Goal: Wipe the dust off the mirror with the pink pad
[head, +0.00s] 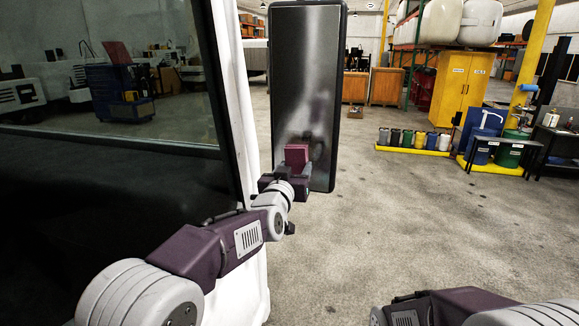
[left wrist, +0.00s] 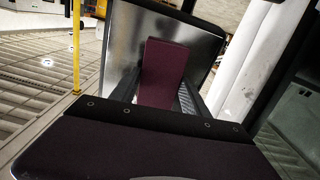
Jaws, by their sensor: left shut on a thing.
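The mirror (head: 303,75) is a tall panel with a dark frame, mounted beside the white body of a vehicle. Its face looks grey and hazy, with uneven lighter and darker patches. My left gripper (head: 297,170) is at the lower part of the mirror, shut on the pink pad (head: 297,154), which looks dark pink. In the left wrist view the pad (left wrist: 163,72) stands upright between the two fingers, in front of the mirror face (left wrist: 121,45). I cannot tell whether the pad touches the mirror. My right gripper is not in view; only part of that arm shows at the bottom right.
The vehicle's white pillar (head: 232,90) and dark window (head: 110,190) stand close on the left of the mirror. The floor (head: 430,220) to the right is clear. A yellow cabinet (head: 461,88) and several containers stand farther back.

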